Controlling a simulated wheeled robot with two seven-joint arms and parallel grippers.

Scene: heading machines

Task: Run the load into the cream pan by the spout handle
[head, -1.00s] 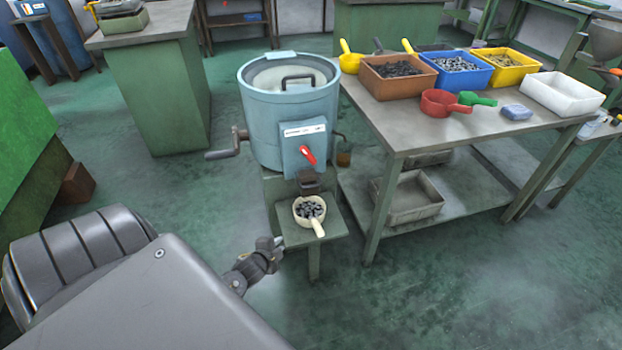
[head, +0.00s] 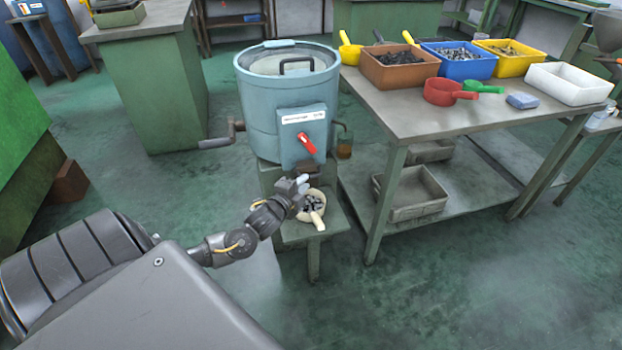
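The pale blue drum machine (head: 262,108) stands in the middle with its lid on. Its red spout handle (head: 308,145) slants down to the right on the front box. The dark spout (head: 304,173) sits below it, partly hidden by my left gripper. The cream pan (head: 322,203) rests on the small green stand under the spout, its handle pointing toward me. It holds dark and grey metal pieces; its left side is partly covered by my gripper. My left gripper (head: 301,184) is below the red handle and apart from it, in front of the spout; its opening is unclear. My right gripper is out of view.
A crank (head: 217,141) sticks out left of the drum. The bench (head: 420,124) at right carries brown, blue and yellow bins, a white tray (head: 566,84), a red pan (head: 440,92) and a green scoop.

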